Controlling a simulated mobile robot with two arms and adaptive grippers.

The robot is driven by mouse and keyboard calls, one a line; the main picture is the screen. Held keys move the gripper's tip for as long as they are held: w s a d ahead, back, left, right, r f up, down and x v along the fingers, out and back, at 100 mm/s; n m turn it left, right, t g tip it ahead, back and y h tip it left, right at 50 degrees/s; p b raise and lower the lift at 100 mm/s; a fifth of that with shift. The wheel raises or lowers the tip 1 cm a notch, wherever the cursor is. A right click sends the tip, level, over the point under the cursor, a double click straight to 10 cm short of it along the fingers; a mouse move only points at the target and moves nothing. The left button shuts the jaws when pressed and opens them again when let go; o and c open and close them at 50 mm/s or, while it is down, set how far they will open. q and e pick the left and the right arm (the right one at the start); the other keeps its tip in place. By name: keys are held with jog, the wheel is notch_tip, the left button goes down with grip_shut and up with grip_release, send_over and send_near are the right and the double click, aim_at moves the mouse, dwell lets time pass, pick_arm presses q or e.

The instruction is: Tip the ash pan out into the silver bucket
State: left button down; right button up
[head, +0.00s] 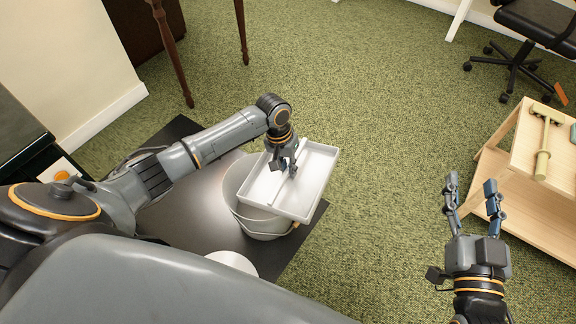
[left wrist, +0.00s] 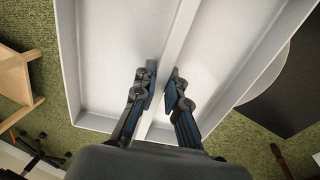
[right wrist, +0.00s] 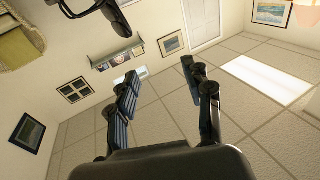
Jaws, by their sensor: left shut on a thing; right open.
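The ash pan (head: 318,172) is a pale rectangular tray with a raised bar along its middle; it fills much of the left wrist view (left wrist: 235,45). My left gripper (head: 283,168) is shut on that bar, also seen in the left wrist view (left wrist: 161,80). The pan is held over the silver bucket (head: 262,226), covering much of its mouth. I see no ash on the visible pan floor; the bucket's inside is mostly hidden. I cannot tell whether pan and bucket touch. My right gripper (head: 471,190) is open and empty, far right of the bucket.
The bucket stands on a dark mat (head: 190,228) on green carpet. Another pale round thing (head: 232,262) is partly hidden by my body. Open carpet lies between.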

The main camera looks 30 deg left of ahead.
pick_arm(q)
jog(key=shift+d+r+y+p, duration=0.15)
jog(key=shift+y+p, duration=0.25)
jog(key=shift+p, duration=0.3)
jog(key=shift+d+y+p, duration=0.1)
jog(key=shift+y+p, duration=0.3)
jog(key=shift+p, duration=0.2)
pick_arm(e)
jog(key=s+d+f+g+h, duration=0.2)
jog(key=s+f+g, duration=0.3)
jog(key=f+g, duration=0.3)
jog(key=shift+d+f+h, duration=0.3)
jog(key=shift+d+f, duration=0.3)
jog(key=shift+f, duration=1.4)
jog(key=shift+s, duration=0.1)
